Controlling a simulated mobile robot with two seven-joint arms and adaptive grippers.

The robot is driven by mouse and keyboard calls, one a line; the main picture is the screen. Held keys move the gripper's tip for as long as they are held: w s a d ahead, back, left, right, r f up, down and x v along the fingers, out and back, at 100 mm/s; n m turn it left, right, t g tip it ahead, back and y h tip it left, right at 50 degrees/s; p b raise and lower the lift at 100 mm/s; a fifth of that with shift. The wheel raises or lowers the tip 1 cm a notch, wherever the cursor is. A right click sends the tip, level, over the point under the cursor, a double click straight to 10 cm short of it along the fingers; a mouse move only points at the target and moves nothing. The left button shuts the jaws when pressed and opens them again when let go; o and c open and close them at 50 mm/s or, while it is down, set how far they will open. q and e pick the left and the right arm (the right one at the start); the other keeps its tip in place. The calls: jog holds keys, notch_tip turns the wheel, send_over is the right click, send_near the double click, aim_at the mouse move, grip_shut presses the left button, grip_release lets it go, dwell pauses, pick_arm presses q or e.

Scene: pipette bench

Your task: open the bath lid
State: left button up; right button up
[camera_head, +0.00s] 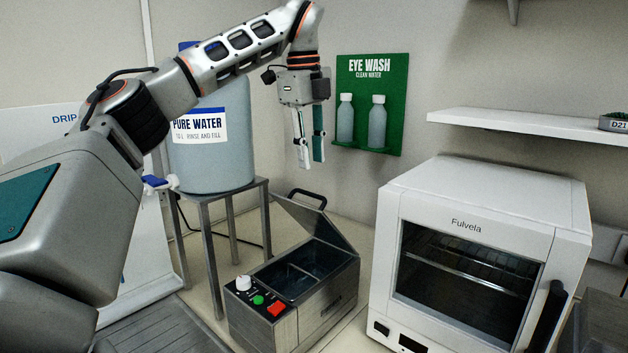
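The bath (335,305) is a metal box on the bench, with a white knob, a green button and a red switch on its front left panel. Its lid (318,224) is raised and tilted up, and the dark basin inside shows. The black lid handle (308,195) is at the lid's upper edge. My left gripper (311,164) hangs fingers down above the handle, apart from it. Its two fingers are apart with nothing seen between them. My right gripper is out of view.
A white Fulvela oven (490,190) stands right of the bath. A blue pure water container (215,160) sits on a metal stand (205,236) at left. A green eye wash board (373,78) with two bottles hangs behind. A white shelf (520,124) juts out at right.

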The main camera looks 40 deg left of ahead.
aim_at(313, 195)
pick_arm(q)
jog(key=shift+w+d+f, duration=0.1)
jog(key=shift+w+f, duration=0.05)
jog(key=shift+f, duration=1.75)
jog(key=shift+w+f, duration=0.15)
jog(key=shift+f, duration=1.75)
grip_shut()
